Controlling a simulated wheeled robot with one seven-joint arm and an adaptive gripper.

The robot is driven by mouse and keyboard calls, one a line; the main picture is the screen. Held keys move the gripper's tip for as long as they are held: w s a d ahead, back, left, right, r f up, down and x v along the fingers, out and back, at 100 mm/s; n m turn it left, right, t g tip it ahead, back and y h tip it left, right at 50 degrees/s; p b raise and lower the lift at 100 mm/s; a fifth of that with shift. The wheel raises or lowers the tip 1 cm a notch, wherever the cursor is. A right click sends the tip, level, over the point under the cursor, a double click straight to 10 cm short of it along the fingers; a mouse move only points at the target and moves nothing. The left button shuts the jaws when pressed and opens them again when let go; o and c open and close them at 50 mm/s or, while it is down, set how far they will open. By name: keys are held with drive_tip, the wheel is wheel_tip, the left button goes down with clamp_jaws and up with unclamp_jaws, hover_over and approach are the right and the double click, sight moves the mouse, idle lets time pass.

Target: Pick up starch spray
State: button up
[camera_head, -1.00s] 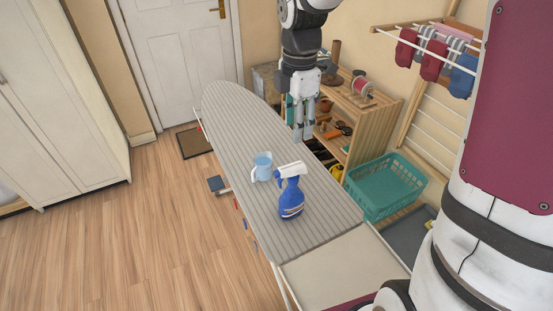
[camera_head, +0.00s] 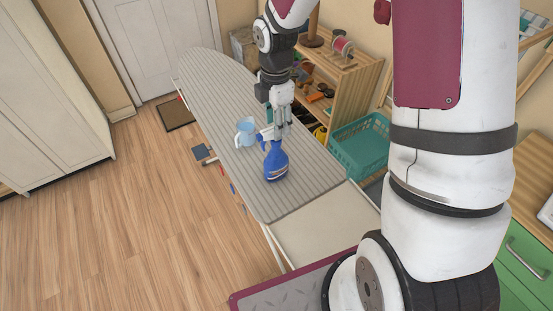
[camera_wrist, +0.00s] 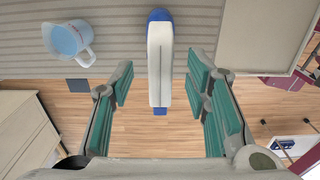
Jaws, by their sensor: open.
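The starch spray (camera_head: 275,163) is a blue bottle with a white and blue trigger head, standing upright on the striped ironing board (camera_head: 225,92). In the wrist view its head (camera_wrist: 160,60) shows from above, between the lines of the two green-padded fingers. My gripper (camera_head: 281,132) is open, fingers pointing down, just above and behind the bottle's head. In the wrist view the open gripper (camera_wrist: 160,98) has clear space on both sides of the head. The fingers partly hide the bottle's head in the head view; I cannot tell whether they touch it.
A clear measuring cup (camera_head: 246,132) with bluish content stands left of the bottle, and it also shows in the wrist view (camera_wrist: 69,39). A teal basket (camera_head: 360,147) and a wooden shelf (camera_head: 345,85) stand right of the board. The board's far end is clear.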

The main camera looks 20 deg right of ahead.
drive_tip(key=shift+f, duration=1.25)
clamp_jaws()
drive_tip(key=shift+r, duration=0.15)
